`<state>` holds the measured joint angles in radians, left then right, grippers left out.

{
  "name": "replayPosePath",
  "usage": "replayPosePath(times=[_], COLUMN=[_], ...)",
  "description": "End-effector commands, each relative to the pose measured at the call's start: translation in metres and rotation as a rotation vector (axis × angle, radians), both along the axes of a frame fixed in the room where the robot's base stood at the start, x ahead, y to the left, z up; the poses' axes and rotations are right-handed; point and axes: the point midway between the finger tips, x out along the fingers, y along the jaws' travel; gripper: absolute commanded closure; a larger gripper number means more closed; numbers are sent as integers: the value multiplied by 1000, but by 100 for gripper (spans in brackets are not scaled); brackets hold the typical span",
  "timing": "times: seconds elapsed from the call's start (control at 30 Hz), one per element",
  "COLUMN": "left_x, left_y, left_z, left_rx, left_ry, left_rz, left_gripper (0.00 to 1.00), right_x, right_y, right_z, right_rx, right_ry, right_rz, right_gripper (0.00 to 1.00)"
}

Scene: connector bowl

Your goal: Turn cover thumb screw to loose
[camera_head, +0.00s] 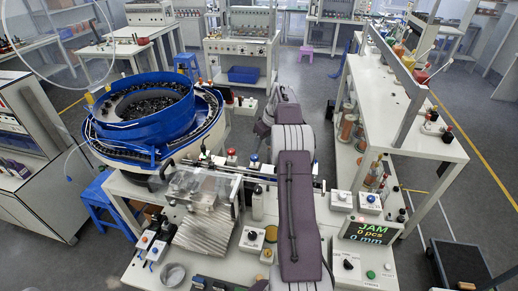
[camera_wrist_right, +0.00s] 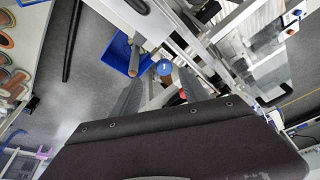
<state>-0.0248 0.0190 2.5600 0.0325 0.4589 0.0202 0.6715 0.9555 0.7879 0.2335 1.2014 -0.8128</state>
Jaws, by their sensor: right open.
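A clear cover (camera_head: 203,183) sits over the track beside the blue bowl feeder (camera_head: 150,108) in the head view. I cannot pick out its thumb screw for certain; it is too small or hidden. My right arm crosses the bench from the bottom centre toward the back, right of the cover. In the head view its gripper is mostly hidden beyond the arm. In the right wrist view my right gripper (camera_wrist_right: 160,76) shows two grey fingers set apart, with nothing held between them. A small round blue thing (camera_wrist_right: 164,68) shows beyond the fingertips. My left gripper is in neither view.
A red button (camera_head: 231,153) and a blue button (camera_head: 254,157) stand behind the track. A shelf bench (camera_head: 400,110) stands farther right. A blue stool (camera_head: 100,200) is at the left.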

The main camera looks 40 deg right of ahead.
Motion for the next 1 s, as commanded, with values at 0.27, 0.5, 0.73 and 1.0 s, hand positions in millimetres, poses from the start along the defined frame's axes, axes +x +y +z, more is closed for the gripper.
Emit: replayPosePath(times=[0.27,0.5,0.73,1.0], left_x=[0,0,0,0], left_y=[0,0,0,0], left_z=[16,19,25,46], left_rx=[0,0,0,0], left_ry=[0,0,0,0], left_rz=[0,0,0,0], left_gripper=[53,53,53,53], right_x=[7,12,15,28], right_y=[32,46,41,25], right_z=[6,8,-4,-54], right_rx=[-70,-60,-58,-57], right_ry=[-3,-81,-79,-78], right_rz=[-719,-934,-941,-942], right_gripper=[48,48,48,48])
